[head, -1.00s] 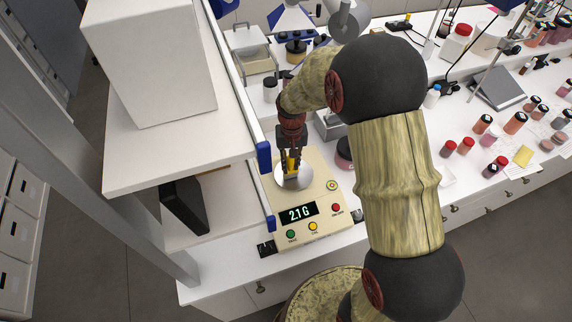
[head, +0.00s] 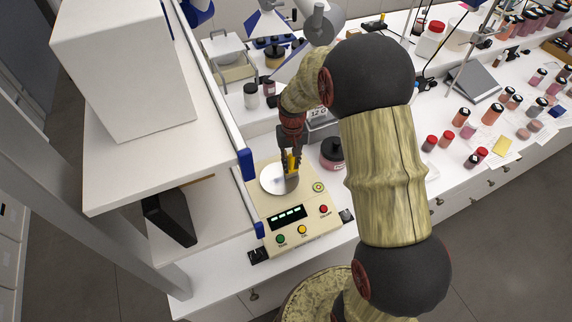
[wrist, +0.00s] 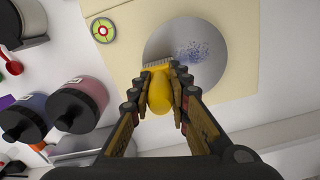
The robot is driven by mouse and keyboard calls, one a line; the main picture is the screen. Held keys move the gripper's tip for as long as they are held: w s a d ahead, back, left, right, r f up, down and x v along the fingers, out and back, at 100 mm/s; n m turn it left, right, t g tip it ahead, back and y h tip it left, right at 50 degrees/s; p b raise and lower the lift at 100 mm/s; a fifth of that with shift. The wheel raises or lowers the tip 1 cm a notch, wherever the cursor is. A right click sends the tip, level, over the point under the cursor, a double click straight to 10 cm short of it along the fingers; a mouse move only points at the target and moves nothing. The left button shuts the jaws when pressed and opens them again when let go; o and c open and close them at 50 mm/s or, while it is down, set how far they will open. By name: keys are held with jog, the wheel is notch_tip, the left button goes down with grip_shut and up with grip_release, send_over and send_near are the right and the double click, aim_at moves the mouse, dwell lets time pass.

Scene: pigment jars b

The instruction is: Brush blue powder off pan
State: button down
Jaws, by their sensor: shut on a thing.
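The round silver pan (head: 270,180) sits on top of the beige scale (head: 262,208). In the wrist view, a loose patch of blue powder (wrist: 194,51) lies on the pan (wrist: 215,28), right of the brush. My gripper (head: 289,158) is shut on the yellow handle of the brush (wrist: 160,94). The brush points down, its pale bristles (wrist: 158,64) at the pan's edge, apart from the powder. Whether the bristles touch the pan is not clear. The scale's display (head: 287,216) shows only dash-like marks. The fingers partly cover the handle.
A dark-lidded jar (head: 332,153) stands right of the scale, close to my gripper. A blue-edged shelf (head: 246,163) and a white box (head: 125,75) stand at left. Several pigment jars (head: 461,117) stand on the bench at right.

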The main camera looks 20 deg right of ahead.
jog(key=shift+d+r, duration=0.1)
jog(key=shift+d, duration=0.35)
jog(key=shift+a, duration=0.1)
jog(key=shift+a, duration=4.95)
jog(key=shift+w, duration=0.7)
jog(key=shift+d, duration=5.05)
jog(key=shift+p, duration=0.3)
jog(key=shift+a, duration=0.1)
